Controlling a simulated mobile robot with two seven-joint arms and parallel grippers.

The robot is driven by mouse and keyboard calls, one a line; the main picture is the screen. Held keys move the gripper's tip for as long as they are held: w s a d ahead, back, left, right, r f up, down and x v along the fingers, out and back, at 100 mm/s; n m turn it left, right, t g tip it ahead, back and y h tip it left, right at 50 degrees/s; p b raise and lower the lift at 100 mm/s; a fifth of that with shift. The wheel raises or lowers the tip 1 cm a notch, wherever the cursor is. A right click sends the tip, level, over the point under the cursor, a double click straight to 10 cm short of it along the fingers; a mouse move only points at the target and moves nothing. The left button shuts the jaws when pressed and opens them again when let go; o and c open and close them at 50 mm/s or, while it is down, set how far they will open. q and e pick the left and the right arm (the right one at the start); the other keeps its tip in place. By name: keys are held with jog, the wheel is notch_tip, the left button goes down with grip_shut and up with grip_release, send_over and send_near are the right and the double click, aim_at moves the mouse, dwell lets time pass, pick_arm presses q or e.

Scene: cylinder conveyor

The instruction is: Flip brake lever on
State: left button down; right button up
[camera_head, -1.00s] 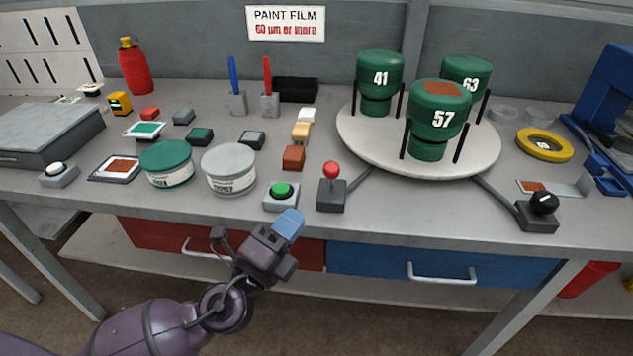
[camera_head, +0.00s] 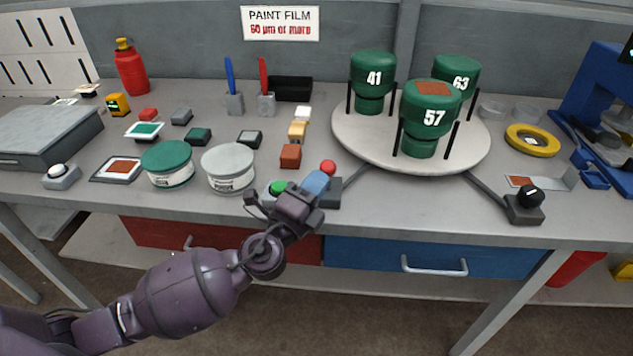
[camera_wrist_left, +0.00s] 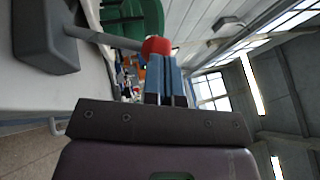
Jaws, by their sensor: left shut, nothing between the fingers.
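The brake lever is a stick with a red ball knob (camera_head: 328,167) on a dark grey base (camera_head: 332,198) near the bench's front edge. My left gripper (camera_head: 318,180) is shut and empty, with its blue fingertips just left of the knob. The gripper hides part of the stick and base. In the left wrist view, the blue fingers (camera_wrist_left: 166,78) lie together beside the red knob (camera_wrist_left: 156,46), and the metal stick (camera_wrist_left: 88,34) runs to its base (camera_wrist_left: 42,38). I cannot tell whether fingers and knob touch. My right gripper is not in view.
A green push button (camera_head: 277,188) sits left of the lever, partly behind my gripper. A white turntable (camera_head: 352,148) with three green cylinders stands behind and to the right. A black knob box (camera_head: 526,205) is further right. Two tins (camera_head: 229,170) stand to the left.

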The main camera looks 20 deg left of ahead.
pick_arm(q)
jog(key=w+a+r+n+g+y+p, duration=0.1)
jog(key=w+a+r+n+g+p, duration=0.1)
jog(key=w+p, duration=0.7)
jog(key=r+g+p, duration=0.1)
jog(key=g+p, duration=0.1)
jog(key=p, duration=0.1)
jog(key=shift+w+a+r+p, duration=0.2)
jog(key=shift+a+p, duration=0.1)
jog(key=shift+a, duration=0.1)
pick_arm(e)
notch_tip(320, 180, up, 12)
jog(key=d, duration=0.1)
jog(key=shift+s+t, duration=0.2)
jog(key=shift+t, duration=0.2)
